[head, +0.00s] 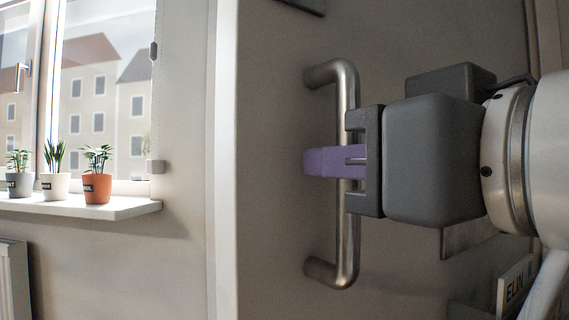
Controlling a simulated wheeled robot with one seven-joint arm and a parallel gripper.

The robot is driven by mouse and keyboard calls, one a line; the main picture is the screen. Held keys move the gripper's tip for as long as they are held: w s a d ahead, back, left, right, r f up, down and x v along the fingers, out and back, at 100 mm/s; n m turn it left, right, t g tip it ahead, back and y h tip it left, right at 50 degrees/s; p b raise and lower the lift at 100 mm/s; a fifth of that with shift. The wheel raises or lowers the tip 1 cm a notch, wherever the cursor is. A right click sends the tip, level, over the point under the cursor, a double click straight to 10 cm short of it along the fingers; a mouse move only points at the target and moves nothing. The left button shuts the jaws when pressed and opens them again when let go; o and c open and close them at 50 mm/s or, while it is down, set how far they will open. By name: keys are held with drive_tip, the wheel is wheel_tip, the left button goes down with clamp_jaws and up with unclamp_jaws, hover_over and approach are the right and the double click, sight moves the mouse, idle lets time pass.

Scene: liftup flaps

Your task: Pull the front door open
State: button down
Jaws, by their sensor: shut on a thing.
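The front door (275,130) is a flat grey-beige panel filling the middle and right of the head view. Its handle (346,245) is a vertical brushed-metal bar, bent at the top and bottom to meet the door. My gripper (340,162) comes in from the right with its purple fingertips at the middle of the bar. It is shut on the handle. The gripper body and arm hide part of the door on the right. I cannot tell from this one view whether the door is ajar.
A pale door frame (225,160) runs vertically left of the door. Further left are a window (105,90), a white sill (120,208) with several potted plants, and a radiator (13,280). A dark mail slot or holder with a labelled item (514,290) is at the lower right.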

drive_tip(key=shift+v, duration=1.1)
drive_tip(key=shift+d, duration=0.1)
drive_tip(key=c, duration=1.5)
unclamp_jaws()
drive_tip(key=shift+o, duration=0.2)
